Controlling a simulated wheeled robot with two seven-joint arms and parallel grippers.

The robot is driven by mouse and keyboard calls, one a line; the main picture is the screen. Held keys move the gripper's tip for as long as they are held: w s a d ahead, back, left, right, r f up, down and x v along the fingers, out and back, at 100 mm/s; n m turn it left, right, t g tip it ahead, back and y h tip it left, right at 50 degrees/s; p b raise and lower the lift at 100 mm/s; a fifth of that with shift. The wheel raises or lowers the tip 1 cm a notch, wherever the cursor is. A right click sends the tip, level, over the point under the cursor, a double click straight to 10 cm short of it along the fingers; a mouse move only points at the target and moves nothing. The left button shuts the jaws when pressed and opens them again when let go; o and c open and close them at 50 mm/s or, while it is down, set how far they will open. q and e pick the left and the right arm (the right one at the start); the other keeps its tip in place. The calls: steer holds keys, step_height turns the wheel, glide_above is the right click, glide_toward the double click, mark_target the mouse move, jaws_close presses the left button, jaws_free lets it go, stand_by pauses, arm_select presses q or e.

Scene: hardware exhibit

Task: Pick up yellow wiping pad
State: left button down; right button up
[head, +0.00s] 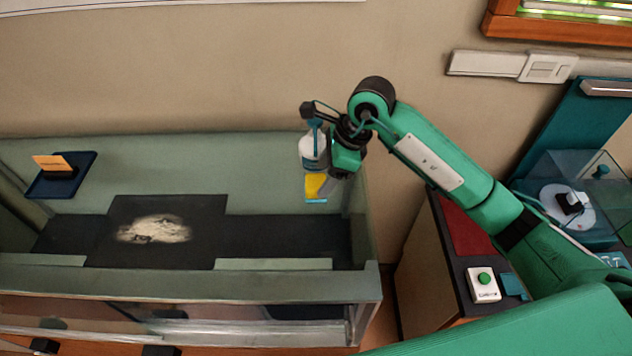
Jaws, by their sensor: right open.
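The yellow wiping pad (314,186) shows as a small yellow patch with a light blue lower edge, at the right end of the green case. My right gripper (328,186) points down right beside the pad and partly covers it. It is open; whether its fingers touch the pad or stand around it I cannot tell. My left gripper is not in view.
A white bottle (312,148) with a blue top stands close behind my right gripper. The green case (245,165) has raised walls and holds a dark panel (205,225) with a pale patch. A blue tray (62,182) is at left. A green-button box (483,285) is at right.

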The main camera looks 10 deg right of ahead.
mark_target(320, 181)
steer(key=p+x, duration=0.1)
steer(key=x, duration=0.2)
steer(key=shift+f, duration=0.2)
steer(key=c, duration=0.6)
steer(key=shift+r, duration=0.1)
